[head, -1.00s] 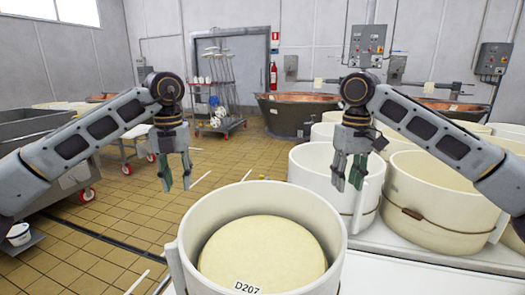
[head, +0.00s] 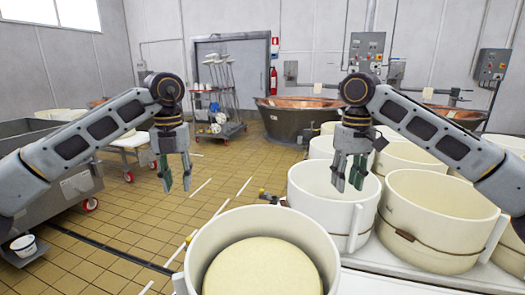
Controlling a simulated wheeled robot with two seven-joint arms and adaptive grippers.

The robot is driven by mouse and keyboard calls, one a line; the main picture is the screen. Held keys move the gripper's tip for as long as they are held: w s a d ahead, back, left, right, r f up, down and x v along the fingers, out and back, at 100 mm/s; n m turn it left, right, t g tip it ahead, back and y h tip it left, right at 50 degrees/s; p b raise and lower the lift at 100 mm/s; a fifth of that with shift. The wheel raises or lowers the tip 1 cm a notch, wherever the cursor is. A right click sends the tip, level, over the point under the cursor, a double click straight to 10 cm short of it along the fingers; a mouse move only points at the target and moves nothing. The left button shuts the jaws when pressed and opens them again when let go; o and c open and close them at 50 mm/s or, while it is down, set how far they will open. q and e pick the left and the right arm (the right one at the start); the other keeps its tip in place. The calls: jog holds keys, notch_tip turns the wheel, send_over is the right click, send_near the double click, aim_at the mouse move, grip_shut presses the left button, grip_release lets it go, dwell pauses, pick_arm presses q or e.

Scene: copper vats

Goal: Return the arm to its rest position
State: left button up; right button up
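My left gripper (head: 177,188) hangs fingers down over the tiled floor, left of the nearest white mould. Its fingers are apart with nothing between them. My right gripper (head: 347,188) hangs fingers down in front of the white moulds on the right. Its fingers are also apart and I see nothing held. Both arms reach in from the sides, bent at about the same height. The nearest white mould (head: 205,250) holds a pale round cheese (head: 262,270), and the picture's lower edge cuts off both.
Several white moulds (head: 435,215) stand on a pale table (head: 400,283) at the right. Copper vats (head: 290,118) stand at the back. A grey metal tub (head: 60,200) is at the left, with a small white bucket (head: 24,245). The tiled floor (head: 130,210) in the middle is mostly clear.

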jog(key=shift+r+p, duration=2.05)
jog(key=shift+r, duration=0.4)
jog(key=shift+r+p, duration=0.5)
jog(key=shift+p, duration=0.05)
